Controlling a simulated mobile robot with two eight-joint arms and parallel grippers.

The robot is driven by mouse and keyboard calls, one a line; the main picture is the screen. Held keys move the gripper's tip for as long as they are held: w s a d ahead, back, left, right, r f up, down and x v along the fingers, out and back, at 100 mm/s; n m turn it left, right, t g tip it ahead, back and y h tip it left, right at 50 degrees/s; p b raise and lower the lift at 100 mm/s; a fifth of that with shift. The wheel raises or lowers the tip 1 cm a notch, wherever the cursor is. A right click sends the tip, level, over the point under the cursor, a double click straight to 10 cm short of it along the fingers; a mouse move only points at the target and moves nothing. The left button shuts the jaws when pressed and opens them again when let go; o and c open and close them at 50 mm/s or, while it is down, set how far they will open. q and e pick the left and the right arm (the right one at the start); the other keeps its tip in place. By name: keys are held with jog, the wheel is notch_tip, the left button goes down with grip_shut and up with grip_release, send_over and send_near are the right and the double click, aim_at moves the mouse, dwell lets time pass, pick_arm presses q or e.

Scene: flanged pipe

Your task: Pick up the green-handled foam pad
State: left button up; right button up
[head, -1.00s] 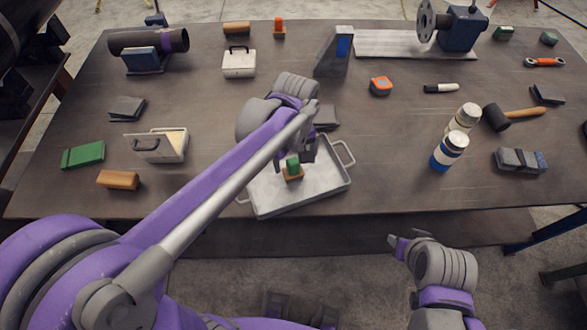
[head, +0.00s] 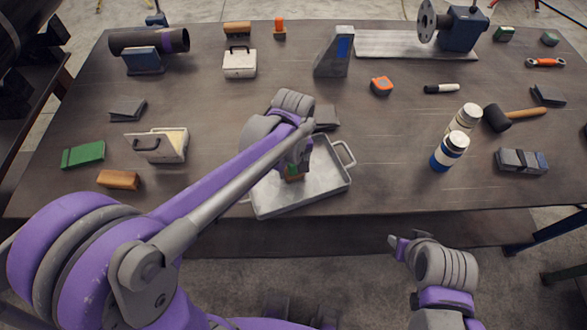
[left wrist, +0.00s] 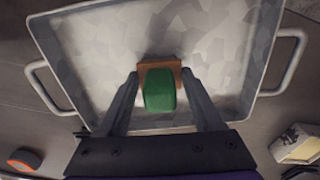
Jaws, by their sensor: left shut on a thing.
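The green-handled foam pad (head: 293,178) sits in a shallow metal tray (head: 322,178) near the table's front edge. The left wrist view shows its green handle (left wrist: 160,92) and orange-brown base (left wrist: 172,65) inside the tray (left wrist: 225,45). My left gripper (head: 295,163) points down over the tray. Its fingers (left wrist: 160,82) are shut on the pad, one on each side of the handle. In the head view the gripper partly hides the pad. My right gripper (head: 398,245) is empty in front of the table, and its finger gap is unclear.
Left of the tray are an open white box (head: 160,145), a brown block (head: 118,180) and a green block (head: 83,155). Right are two bottles (head: 450,152) and a mallet (head: 497,117). The table between tray and bottles is clear.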

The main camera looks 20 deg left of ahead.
pick_arm(q)
jog(key=shift+c, duration=1)
jog(key=shift+r, duration=0.1)
notch_tip(320, 180, up, 10)
jog(key=shift+f+p, duration=0.1)
jog(key=shift+p, duration=0.2)
jog(key=o, duration=0.9)
jog(key=c, duration=0.7)
